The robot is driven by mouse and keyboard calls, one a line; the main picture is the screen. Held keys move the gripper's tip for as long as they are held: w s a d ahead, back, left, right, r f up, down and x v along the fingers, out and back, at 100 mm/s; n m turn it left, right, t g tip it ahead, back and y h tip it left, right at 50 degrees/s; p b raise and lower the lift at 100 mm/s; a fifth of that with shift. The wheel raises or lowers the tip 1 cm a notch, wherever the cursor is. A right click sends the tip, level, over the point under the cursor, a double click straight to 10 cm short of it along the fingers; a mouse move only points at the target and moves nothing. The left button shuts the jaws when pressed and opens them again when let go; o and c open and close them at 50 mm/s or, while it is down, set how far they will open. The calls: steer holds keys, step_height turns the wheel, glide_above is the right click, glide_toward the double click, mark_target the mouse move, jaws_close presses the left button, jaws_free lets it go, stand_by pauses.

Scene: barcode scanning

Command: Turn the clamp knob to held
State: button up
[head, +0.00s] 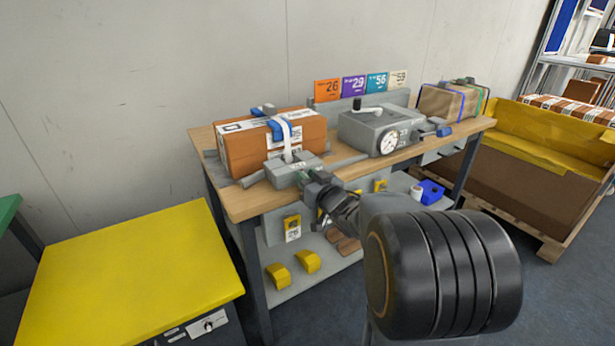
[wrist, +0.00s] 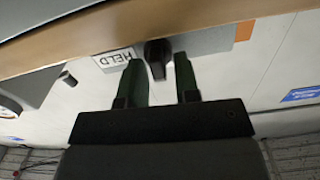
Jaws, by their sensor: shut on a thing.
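In the wrist view, the black clamp knob (wrist: 157,52) sits between the two dark green fingers of my gripper (wrist: 160,64). My gripper is shut on the knob. A white label reading HELD (wrist: 117,58), upside down in the picture, is just left of the knob on a grey face. In the head view, my gripper (head: 322,193) reaches the front edge of the bench, beside a grey fixture (head: 290,171). My arm and the fixture hide the knob there. The knob's pointing direction cannot be read clearly.
An orange-brown parcel (head: 258,152) with a white strap stands on the wooden bench (head: 240,205). A grey device with a dial (head: 388,143) and another parcel (head: 447,103) are to its right. A yellow-topped cabinet (head: 130,270) stands at left; a yellow-lined crate (head: 540,145) at right.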

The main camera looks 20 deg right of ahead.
steer(key=shift+d+r+m+p, duration=0.15)
steer(key=shift+r+m+p, duration=0.05)
steer(key=shift+m+p, duration=1)
steer(key=m+p, duration=0.4)
steer(key=m, duration=0.1)
steer(key=shift+d+f, duration=0.15)
steer(key=shift+d, duration=0.05)
steer(key=m+p, duration=0.1)
steer(key=m, duration=0.1)
steer(key=m+p, duration=0.1)
steer(key=m, duration=0.1)
steer(key=m+p, duration=0.1)
steer(key=shift+d+f+m+p, duration=0.1)
steer(key=shift+f+m+p, duration=0.2)
steer(key=shift+m, duration=0.1)
steer(key=shift+f+m+p, duration=0.15)
steer(key=shift+m+p, duration=0.35)
steer(key=shift+m, duration=0.5)
steer(key=shift+f+m+p, duration=0.1)
steer(key=shift+m+p, duration=0.35)
steer(key=shift+m, duration=0.55)
steer(key=o, duration=0.6)
